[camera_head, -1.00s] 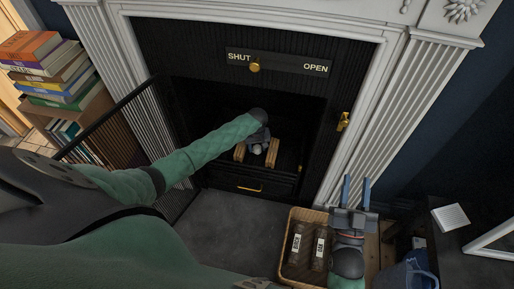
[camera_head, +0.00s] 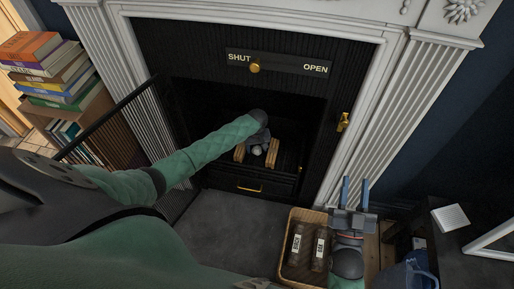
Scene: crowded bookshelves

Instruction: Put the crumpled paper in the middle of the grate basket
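My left arm reaches into the dark fireplace, and its gripper (camera_head: 258,145) points down between two wooden logs, a left one (camera_head: 240,152) and a right one (camera_head: 272,153). A small pale lump, seemingly the crumpled paper (camera_head: 257,151), shows right at the gripper's tip, between the logs. The fingers are too small and covered to tell whether they grip it. The grate basket is too dark to make out under the logs. My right gripper (camera_head: 356,192) is open and empty, its two blue fingers apart, at the lower right outside the fireplace.
A wicker basket (camera_head: 284,262) with two dark labelled packs stands beside my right gripper. A mesh screen (camera_head: 115,130) stands at the left of the opening. A brass knob (camera_head: 255,67) sits on the SHUT/OPEN plate above. Stacked books (camera_head: 50,70) stand far left. The grey hearth (camera_head: 225,225) is clear.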

